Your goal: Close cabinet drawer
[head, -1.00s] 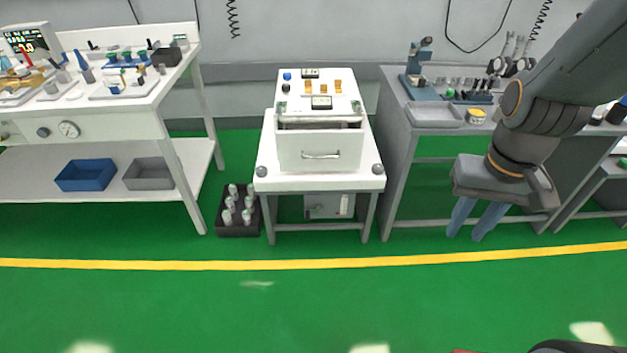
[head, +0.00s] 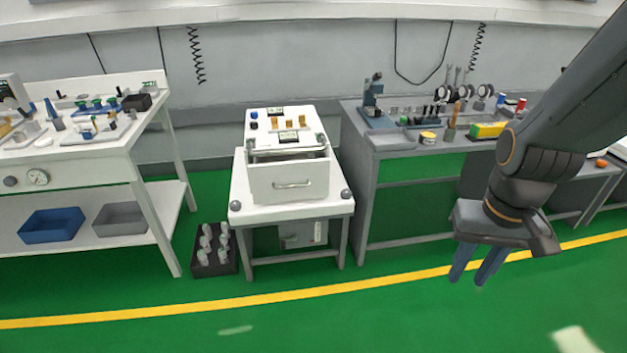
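The white cabinet (head: 262,160) stands on a small white table (head: 240,205) left of centre in the head view. Its drawer (head: 290,182), with a silver bar handle (head: 291,185), sticks out at the front, and a dark gap shows above the drawer front. My gripper (head: 478,268) hangs at the right, pointing down, well apart from the drawer. Its two blue-grey fingers stand a little apart with nothing visible between them.
A grey workbench (head: 400,145) with tools is close on the right, and a white bench (head: 95,160) is at left. The green floor in front, with a yellow line (head: 300,295), is clear.

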